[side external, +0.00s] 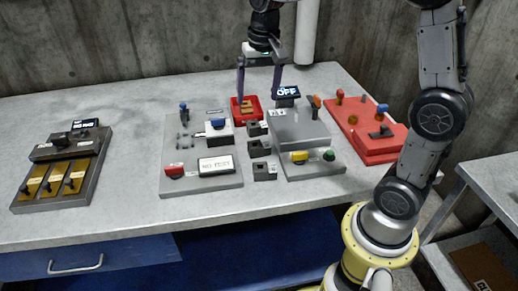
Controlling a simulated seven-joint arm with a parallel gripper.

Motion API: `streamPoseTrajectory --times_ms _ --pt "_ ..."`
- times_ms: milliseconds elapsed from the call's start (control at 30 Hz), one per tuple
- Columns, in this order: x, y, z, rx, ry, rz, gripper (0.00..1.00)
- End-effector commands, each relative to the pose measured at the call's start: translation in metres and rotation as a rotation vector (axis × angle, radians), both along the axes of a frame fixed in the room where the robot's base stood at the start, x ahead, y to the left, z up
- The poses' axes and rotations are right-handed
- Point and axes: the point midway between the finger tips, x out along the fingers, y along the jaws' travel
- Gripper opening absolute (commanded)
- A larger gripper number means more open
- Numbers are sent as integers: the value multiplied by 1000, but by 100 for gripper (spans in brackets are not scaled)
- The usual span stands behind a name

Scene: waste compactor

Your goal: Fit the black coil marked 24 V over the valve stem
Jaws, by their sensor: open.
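Three small dark blocks, which look like the coils, stand in a column between the two grey units: a far one (257,128), a middle one (260,148) and a near one (264,171). Their markings are too small to read, so I cannot tell which is 24 V. I cannot clearly make out the valve stem.
The red tray (236,117) holds brownish pieces. A red panel (368,140) is farther right, and a dark unit (62,165) at far left. The table's left back is clear.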

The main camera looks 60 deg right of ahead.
Motion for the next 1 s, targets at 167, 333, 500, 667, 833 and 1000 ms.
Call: streamPoseTrajectory --times_ms 167,333,500,667,833,1000 --pt "16 -16 -40 16 89 -31 95" --pt "14 -20 -58 21 119 -42 95" --pt "13 -20 -88 22 120 -41 95" --pt "13 -20 -116 22 120 -40 95" --pt "14 -20 -133 21 116 -40 95" --pt "13 -21 -144 21 117 -40 95"
